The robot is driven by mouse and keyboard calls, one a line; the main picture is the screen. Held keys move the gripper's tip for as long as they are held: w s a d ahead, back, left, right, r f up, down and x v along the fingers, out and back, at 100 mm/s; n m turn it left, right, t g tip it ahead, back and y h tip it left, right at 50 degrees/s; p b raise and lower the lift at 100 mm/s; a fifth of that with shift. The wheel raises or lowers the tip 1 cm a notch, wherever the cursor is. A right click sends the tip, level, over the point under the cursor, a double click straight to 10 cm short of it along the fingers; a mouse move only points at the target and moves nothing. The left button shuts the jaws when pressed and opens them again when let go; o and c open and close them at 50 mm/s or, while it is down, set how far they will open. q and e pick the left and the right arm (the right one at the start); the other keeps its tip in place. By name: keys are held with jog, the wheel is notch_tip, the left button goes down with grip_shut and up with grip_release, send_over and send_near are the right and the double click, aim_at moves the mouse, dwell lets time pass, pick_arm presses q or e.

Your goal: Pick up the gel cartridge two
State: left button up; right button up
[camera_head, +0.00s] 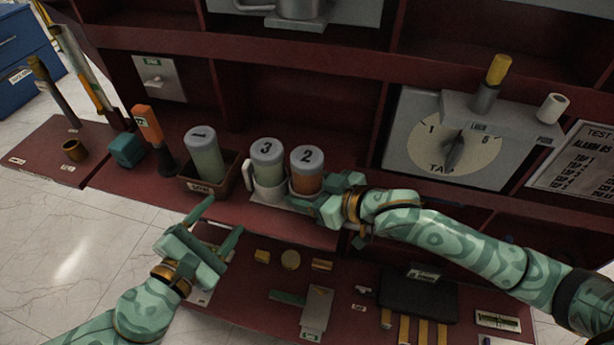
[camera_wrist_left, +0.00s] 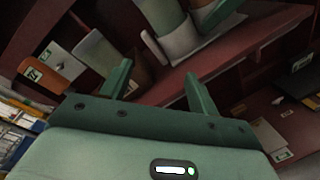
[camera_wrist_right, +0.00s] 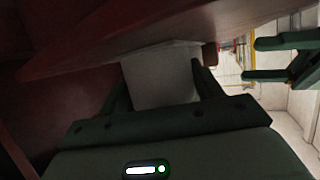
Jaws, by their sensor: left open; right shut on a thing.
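Gel cartridge two (camera_head: 306,172) is a cylinder with a grey lid marked 2 and orange-brown contents. It stands in a pale holder (camera_head: 268,193) beside cartridge three (camera_head: 267,162), whose contents are pale green. My right gripper (camera_head: 318,200) is low at the right end of the holder. In the right wrist view its fingers close on a pale block-like part (camera_wrist_right: 160,78), which looks like the holder; the cartridge does not show clearly there. My left gripper (camera_head: 213,228) is open and empty, in front of the shelf. The left wrist view also shows the holder (camera_wrist_left: 180,42).
Cartridge one (camera_head: 204,157) stands in a brown box (camera_head: 208,188) to the left. An orange-handled tool (camera_head: 148,124) and a teal block (camera_head: 127,150) are further left. A dial panel (camera_head: 440,140) is at right. The lower shelf holds several small parts and a black box (camera_head: 418,295).

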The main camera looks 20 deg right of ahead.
pick_arm(q)
jog(key=s+d+r+t+h, duration=0.1)
jog(key=s+d+r, duration=0.1)
jog(key=d+r, duration=0.2)
pick_arm(e)
jog(key=shift+f, duration=0.1)
pick_arm(q)
jog(key=n+y, duration=0.7)
jog(key=n, duration=0.6)
send_near(307, 153)
jog(key=shift+g, duration=0.3)
jog(key=x, duration=1.1)
jog(key=shift+w+f, duration=0.1)
jog(key=shift+f, duration=0.1)
jog(key=c, duration=1.1)
notch_tip(307, 153, up, 10)
jog(key=shift+r, duration=0.1)
pick_arm(e)
jog(key=o, duration=1.1)
